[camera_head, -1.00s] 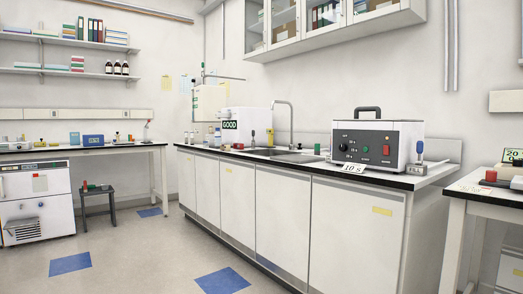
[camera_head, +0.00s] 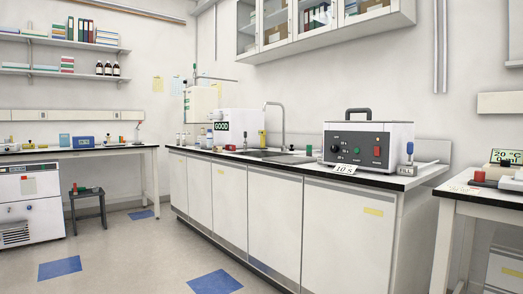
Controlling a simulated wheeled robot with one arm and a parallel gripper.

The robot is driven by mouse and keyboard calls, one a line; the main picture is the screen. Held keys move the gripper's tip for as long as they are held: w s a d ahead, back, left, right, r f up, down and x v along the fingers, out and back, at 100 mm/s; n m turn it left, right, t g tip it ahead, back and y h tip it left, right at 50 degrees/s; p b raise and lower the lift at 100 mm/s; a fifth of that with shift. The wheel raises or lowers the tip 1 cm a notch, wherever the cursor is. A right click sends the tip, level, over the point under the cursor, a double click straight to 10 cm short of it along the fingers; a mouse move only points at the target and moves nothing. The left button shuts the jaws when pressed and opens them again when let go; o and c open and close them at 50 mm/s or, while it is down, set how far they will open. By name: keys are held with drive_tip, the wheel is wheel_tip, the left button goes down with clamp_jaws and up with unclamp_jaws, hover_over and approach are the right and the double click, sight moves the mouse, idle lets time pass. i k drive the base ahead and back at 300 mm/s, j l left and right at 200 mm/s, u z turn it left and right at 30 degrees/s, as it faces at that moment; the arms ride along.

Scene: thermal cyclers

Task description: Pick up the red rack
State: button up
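I cannot tell for sure which thing is the red rack. A small red object (camera_head: 479,176) stands on the white bench (camera_head: 457,187) at the right edge, beside a sign that reads 20 °C. Another small red and green item (camera_head: 82,190) lies on the dark stool (camera_head: 88,195) at the left. A small red thing (camera_head: 244,136) also stands on the long counter near the sink. All are too small to make out as a rack. My gripper is not in view.
A long white cabinet (camera_head: 275,215) with a black-edged top runs across the middle. A grey and white box device (camera_head: 367,143) stands on it. A white machine (camera_head: 28,200) stands at the left. The floor in front is clear, with flat blue tiles (camera_head: 215,282).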

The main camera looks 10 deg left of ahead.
sight(227, 146)
drive_tip(key=i+j+u, duration=0.3)
drive_tip(key=i, duration=0.15)
drive_tip(key=i+j+u, duration=0.2)
drive_tip(key=i+u, duration=0.45)
drive_tip(key=i, duration=0.3)
